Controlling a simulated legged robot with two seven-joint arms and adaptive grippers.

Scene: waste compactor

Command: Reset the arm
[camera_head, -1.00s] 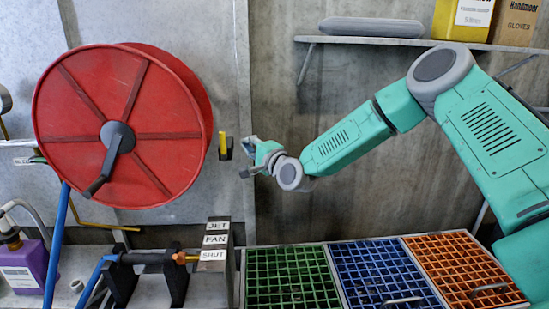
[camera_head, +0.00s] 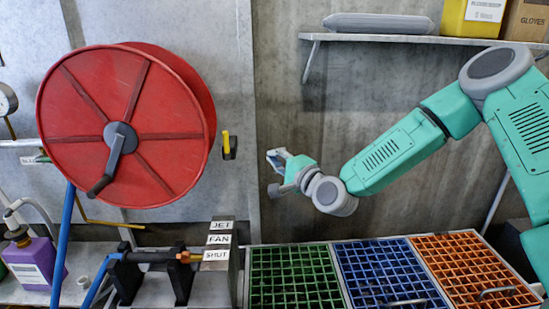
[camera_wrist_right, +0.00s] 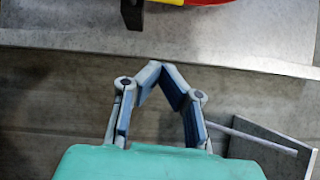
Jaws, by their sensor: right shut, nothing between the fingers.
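My right arm comes in from the right in the head view, and its gripper (camera_head: 276,172) hangs in free air in front of the grey wall, to the right of the red hose reel (camera_head: 85,165). In the right wrist view the right gripper (camera_wrist_right: 162,68) has its two blue-padded fingers leaning together at the tips, with nothing between them. It is apart from the reel and from the yellow handle (camera_head: 226,144) on the wall. My left gripper is not in view.
Green (camera_head: 248,290), blue (camera_head: 338,270) and orange (camera_head: 425,262) grid trays stand below the right arm. A grey shelf (camera_head: 400,41) with boxes is above. A nozzle stand labelled JET, FAN, SHUT (camera_head: 217,240) and a purple bottle (camera_head: 35,265) are at lower left.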

